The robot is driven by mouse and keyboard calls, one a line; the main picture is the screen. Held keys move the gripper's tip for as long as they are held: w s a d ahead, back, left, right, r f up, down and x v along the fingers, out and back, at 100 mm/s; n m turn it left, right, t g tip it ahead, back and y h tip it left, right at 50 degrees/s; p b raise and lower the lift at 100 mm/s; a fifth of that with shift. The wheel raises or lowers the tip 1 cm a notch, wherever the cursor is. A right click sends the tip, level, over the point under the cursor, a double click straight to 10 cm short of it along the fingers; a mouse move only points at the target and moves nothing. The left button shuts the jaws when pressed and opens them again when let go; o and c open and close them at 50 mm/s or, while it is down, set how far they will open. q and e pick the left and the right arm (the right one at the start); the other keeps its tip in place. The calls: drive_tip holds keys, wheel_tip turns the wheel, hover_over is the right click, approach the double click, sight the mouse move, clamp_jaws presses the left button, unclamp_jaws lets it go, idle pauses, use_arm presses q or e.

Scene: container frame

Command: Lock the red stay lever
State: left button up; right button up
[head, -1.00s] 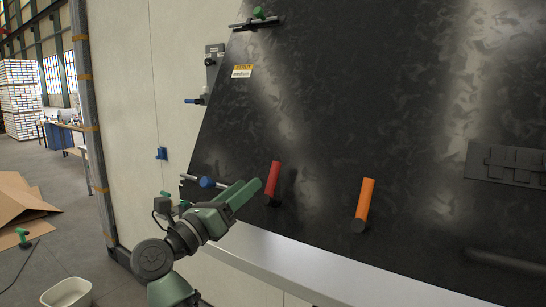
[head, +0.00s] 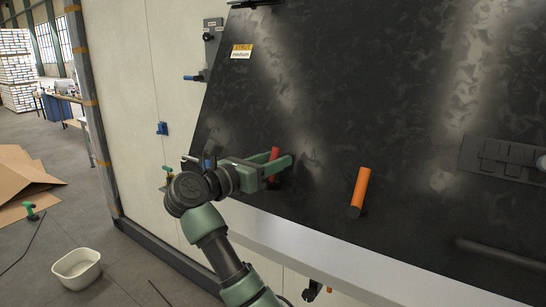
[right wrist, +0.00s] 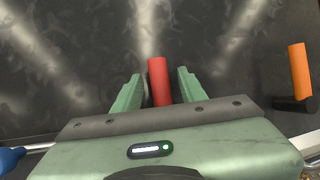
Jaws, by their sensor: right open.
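The red stay lever (head: 275,153) is a short red handle on the lower part of the dark tilted panel. My right gripper (head: 280,168) is at the lever, with its green fingers open and partly hiding it in the head view. In the right wrist view the red lever (right wrist: 158,80) stands between the two open fingers (right wrist: 158,92), with a narrow gap on each side. The lever's lower end is hidden by the gripper body. My left gripper is not in view.
An orange lever (head: 361,187) stands right of the red one, also in the right wrist view (right wrist: 299,72). A yellow-white label (head: 242,51) is on the dark panel (head: 350,80). A pale ledge (head: 300,252) runs below it. A white tub (head: 77,268) stands on the floor.

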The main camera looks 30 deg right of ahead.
clamp_jaws()
idle(1.4)
